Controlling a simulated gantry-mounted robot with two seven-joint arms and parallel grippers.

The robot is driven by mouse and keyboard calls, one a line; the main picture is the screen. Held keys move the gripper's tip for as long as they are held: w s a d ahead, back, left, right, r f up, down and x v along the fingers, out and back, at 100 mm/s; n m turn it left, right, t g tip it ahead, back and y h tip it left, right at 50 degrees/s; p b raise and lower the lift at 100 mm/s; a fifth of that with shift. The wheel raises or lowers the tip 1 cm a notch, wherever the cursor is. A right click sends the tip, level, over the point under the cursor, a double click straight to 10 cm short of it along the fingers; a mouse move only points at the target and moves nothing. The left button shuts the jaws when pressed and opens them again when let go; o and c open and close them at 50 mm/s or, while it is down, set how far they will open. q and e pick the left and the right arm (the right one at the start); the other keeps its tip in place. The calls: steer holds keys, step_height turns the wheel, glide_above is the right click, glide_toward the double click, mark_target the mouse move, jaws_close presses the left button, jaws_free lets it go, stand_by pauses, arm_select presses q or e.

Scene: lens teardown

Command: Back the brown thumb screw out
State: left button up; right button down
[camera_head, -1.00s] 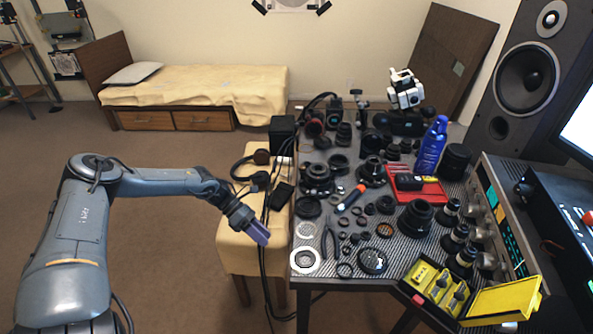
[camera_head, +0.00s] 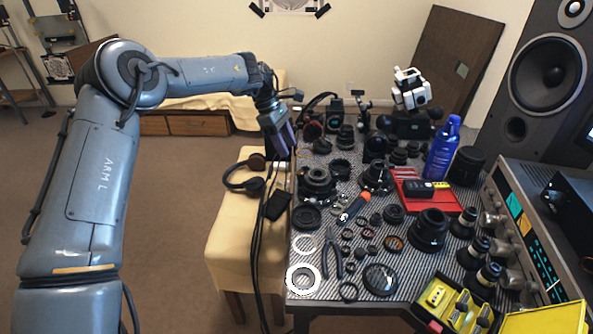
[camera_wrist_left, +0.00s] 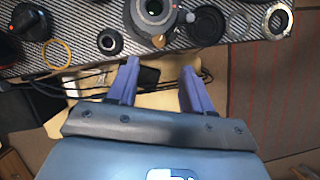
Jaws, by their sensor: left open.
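My left gripper (camera_head: 283,146) is by the table's left edge, above the far end of the yellow-topped bench. In the left wrist view my left gripper (camera_wrist_left: 160,66) shows two purple fingers spread apart with nothing between them. A dark lens part with a grey ring (camera_wrist_left: 155,12) lies on the table ahead of the fingertips, apart from them. My right gripper is in neither view.
The striped table (camera_head: 318,262) is crowded with lens parts, rings, pliers (camera_head: 331,254) and an orange-handled screwdriver (camera_head: 353,207). A blue bottle (camera_head: 440,150) and red tray (camera_head: 448,203) stand farther right. Cables and headphones (camera_head: 246,177) lie on the bench (camera_head: 225,225).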

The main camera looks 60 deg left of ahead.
mark_target(299, 172)
arm_select(q)
steer(key=b+x, duration=0.3)
steer(key=x, duration=0.4)
steer(key=shift+d+f, duration=0.1)
steer(key=shift+f, duration=0.25)
steer(key=shift+w+d+f+b, duration=0.15)
steer(key=shift+w+f+b, duration=0.15)
steer(key=shift+f, duration=0.1)
jaws_close()
